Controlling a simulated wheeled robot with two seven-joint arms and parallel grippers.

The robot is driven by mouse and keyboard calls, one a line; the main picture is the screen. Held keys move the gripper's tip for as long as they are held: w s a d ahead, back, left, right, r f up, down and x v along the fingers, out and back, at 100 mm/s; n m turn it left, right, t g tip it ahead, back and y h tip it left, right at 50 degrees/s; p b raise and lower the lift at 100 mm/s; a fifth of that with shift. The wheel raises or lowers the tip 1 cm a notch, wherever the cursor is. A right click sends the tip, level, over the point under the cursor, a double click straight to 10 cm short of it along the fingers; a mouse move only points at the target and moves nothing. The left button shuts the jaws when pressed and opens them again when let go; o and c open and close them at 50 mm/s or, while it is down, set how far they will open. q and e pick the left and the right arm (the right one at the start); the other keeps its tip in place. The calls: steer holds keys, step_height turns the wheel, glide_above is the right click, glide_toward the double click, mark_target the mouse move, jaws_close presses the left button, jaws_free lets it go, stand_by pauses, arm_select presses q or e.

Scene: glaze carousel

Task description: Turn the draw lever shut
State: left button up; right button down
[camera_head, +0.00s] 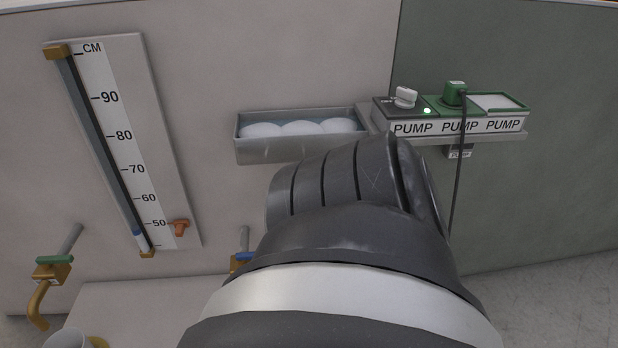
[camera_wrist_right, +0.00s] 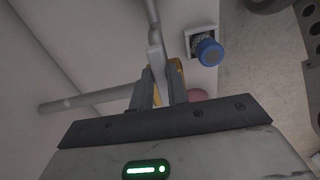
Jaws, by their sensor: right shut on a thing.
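My right gripper (camera_wrist_right: 158,86) is low in the middle of the right wrist view, its two fingers close together on a light grey, flat bar that I take for the draw lever (camera_wrist_right: 155,56). The fingers hide its gripped part. A brass-coloured piece (camera_wrist_right: 179,74) shows just behind the right finger. In the head view, my dark arm covers the middle and hides the right gripper and the lever. My left gripper is in neither view.
A green-handled brass tap (camera_head: 52,271) and a CM gauge (camera_head: 118,130) are at left. A blue-handled fitting (camera_head: 243,258) is partly behind my arm. A tray (camera_head: 295,151) and PUMP sockets (camera_head: 455,126) are on the wall. A blue knob (camera_wrist_right: 208,52) is right of the fingers.

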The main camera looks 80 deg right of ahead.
steer(key=shift+d, duration=0.15)
stand_by(0.3)
steer(key=c, duration=1.4)
jaws_free()
steer(key=shift+o, duration=0.2)
